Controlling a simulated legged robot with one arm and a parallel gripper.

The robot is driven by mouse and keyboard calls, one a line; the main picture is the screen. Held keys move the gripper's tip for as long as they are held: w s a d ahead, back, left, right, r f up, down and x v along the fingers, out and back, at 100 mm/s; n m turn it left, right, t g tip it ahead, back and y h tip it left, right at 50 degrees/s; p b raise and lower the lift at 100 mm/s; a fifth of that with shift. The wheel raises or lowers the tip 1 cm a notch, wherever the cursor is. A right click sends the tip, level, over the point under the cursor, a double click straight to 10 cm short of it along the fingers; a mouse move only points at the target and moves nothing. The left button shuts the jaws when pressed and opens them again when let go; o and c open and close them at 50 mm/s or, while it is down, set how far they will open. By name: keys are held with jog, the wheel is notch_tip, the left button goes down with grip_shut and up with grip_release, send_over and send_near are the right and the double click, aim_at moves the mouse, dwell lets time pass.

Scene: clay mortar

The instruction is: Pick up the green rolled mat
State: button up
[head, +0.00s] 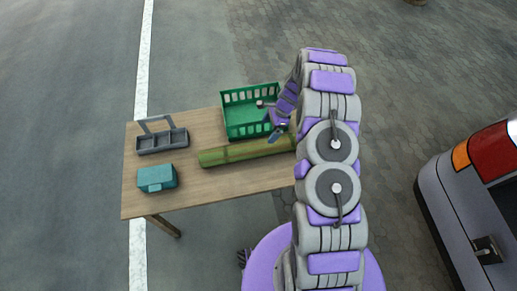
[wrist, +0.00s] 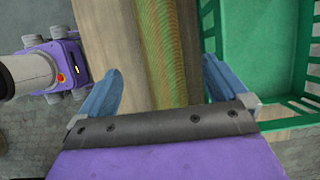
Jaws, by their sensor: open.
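The green rolled mat (head: 245,151) lies on the wooden table, running left to right in the head view. In the wrist view the mat (wrist: 166,50) runs lengthwise between the two blue fingers. My gripper (wrist: 160,90) is open, with one finger on each side of the mat and nothing held. In the head view my gripper (head: 277,133) is over the right part of the mat, near the green crate. The mat's right end is hidden behind my arm. I cannot tell how high the fingers are above the table.
The green crate (head: 228,116) stands right behind the mat; its wall (wrist: 215,30) is close to the right finger. A grey caddy (head: 162,142) and a teal box (head: 157,178) stand on the table's (head: 200,196) left. A vehicle (head: 470,190) is at the right.

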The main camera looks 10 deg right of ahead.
aim_at(261, 143)
jog(key=x, duration=0.3)
jog(key=b+x, duration=0.1)
jog(key=x, duration=0.1)
jog(key=d+b+x, duration=0.1)
jog(key=x, duration=0.2)
jog(key=shift+f, duration=0.6)
jog(key=shift+a+f, duration=0.2)
jog(key=shift+a, duration=0.15)
jog(key=b+x, duration=0.1)
jog(key=x, duration=0.3)
jog(key=shift+s+a+f+b, duration=0.15)
jog(key=shift+a+f+b, duration=0.05)
jog(key=shift+a+b, duration=0.1)
jog(key=shift+d+f, duration=0.15)
jog(key=shift+f, duration=0.3)
jog(key=shift+d+r, duration=0.1)
jog(key=shift+d, duration=0.05)
jog(key=shift+a, duration=0.3)
jog(key=c, duration=0.6)
jog(key=shift+d, duration=0.1)
jog(key=c, duration=0.6)
